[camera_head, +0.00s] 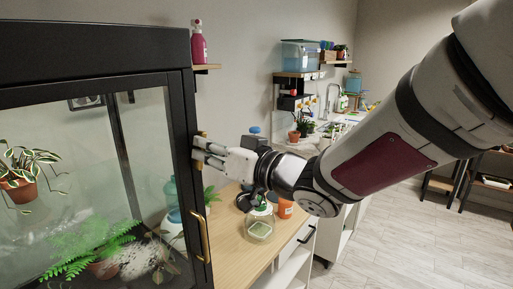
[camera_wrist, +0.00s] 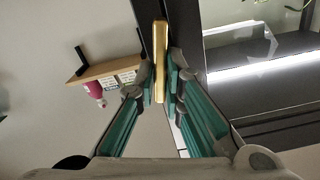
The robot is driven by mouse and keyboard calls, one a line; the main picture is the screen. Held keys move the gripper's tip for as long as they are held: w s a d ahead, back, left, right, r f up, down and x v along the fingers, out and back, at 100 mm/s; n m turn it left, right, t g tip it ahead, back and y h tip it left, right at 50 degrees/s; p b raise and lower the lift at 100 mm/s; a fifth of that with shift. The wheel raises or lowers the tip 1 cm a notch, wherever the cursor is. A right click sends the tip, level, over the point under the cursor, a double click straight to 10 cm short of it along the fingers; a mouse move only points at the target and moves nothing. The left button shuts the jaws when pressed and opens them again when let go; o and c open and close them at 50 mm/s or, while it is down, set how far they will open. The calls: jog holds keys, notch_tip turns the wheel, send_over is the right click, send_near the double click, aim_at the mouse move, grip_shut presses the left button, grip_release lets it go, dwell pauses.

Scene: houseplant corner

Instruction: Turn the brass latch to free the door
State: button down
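The brass latch (camera_wrist: 160,62) is a narrow upright bar on the dark door frame in the wrist view. The glass door (camera_head: 85,185) has a black frame and sits flush in the cabinet, with a brass pull handle (camera_head: 201,236) below the latch.
Potted plants, including a fern (camera_head: 95,250), stand behind the glass. A wooden counter (camera_head: 228,240) right of the cabinet holds a glass jar (camera_head: 259,226) and an orange pot (camera_head: 285,208) below my arm. A wall shelf with a red bottle (camera_head: 198,46) is above. Open floor (camera_head: 400,235) lies right.

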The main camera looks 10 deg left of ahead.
jog(key=shift+s+n+b, duration=0.1)
jog(key=shift+n+b, duration=1.3)
jog(key=shift+n, duration=0.1)
jog(key=c, duration=1.7)
grip_release()
jog(key=v, duration=1.2)
